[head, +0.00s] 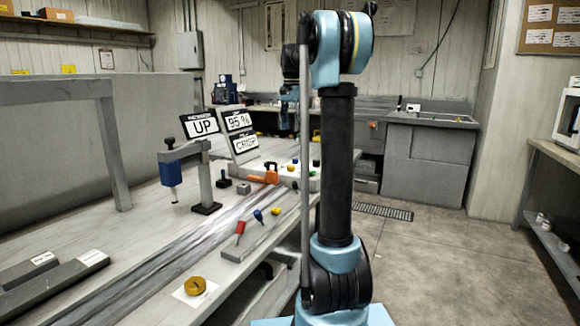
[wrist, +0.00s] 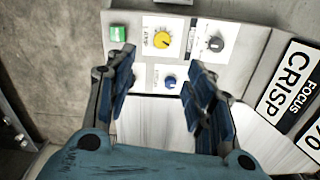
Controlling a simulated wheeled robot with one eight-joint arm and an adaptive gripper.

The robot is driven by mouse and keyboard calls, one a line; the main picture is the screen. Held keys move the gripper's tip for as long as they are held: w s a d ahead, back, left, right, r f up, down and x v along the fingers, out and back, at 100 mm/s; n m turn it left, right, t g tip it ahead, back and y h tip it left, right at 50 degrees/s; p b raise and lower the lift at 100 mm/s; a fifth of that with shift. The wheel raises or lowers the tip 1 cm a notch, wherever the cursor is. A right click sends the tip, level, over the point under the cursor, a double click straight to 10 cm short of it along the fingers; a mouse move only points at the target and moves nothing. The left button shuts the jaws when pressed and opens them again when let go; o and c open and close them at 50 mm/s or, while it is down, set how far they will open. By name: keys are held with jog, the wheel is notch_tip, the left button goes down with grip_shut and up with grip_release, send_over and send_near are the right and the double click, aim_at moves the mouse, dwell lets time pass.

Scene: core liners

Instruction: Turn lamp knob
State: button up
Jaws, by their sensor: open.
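A pale control panel (wrist: 140,55) lies ahead of my gripper (wrist: 160,70) in the wrist view. It carries a yellow knob (wrist: 161,41) on a white label, a dark grey knob (wrist: 214,44) to its right, a blue knob (wrist: 169,80) below and a green square button (wrist: 118,33) at left. The labels are too blurred to tell surely which knob is the lamp's. My gripper is open and empty. Its fingers straddle the blue knob in the picture, with the yellow knob just beyond; no contact shows. In the head view, my arm hides part of the panel (head: 298,182).
A blue-bodied stand (head: 171,173), an orange tool (head: 265,177) and a loose yellow knob (head: 195,286) are also there. The floor (head: 420,260) at right is clear.

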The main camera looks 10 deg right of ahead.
jog(key=w, duration=0.1)
send_near(291, 166)
notch_tip(291, 166, down, 9)
jog(key=shift+w+r, duration=0.1)
jog(key=shift+r, duration=0.05)
dwell(0.5)
jog(key=c, duration=1.1)
